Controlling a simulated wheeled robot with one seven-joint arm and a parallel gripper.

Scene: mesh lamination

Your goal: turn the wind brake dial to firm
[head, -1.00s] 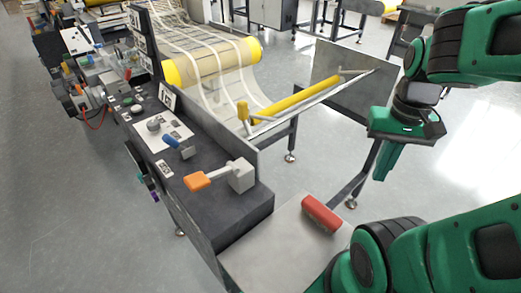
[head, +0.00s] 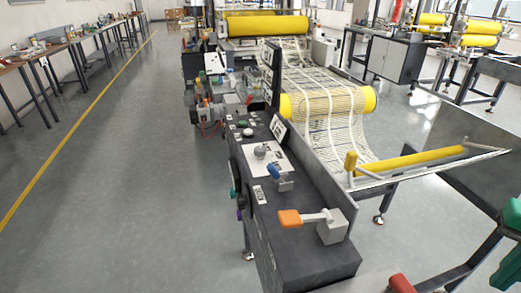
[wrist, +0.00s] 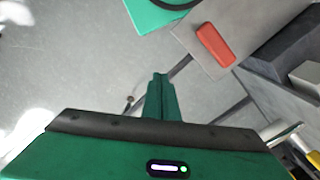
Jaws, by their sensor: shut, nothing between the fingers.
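A round grey knob (head: 261,151) stands on a white marked plate on the dark control console; it looks like the dial, but its marks are too small to read. My gripper shows in the wrist view (wrist: 160,80) with its green fingers shut and nothing between them. It is over open floor, to the right of the console and well apart from the knob. In the head view only green parts of my arm show at the right edge. The knob is not seen in the wrist view.
A yellow roller bar (head: 410,160) lies right of the console. A red block (wrist: 215,44) rests on a grey surface.

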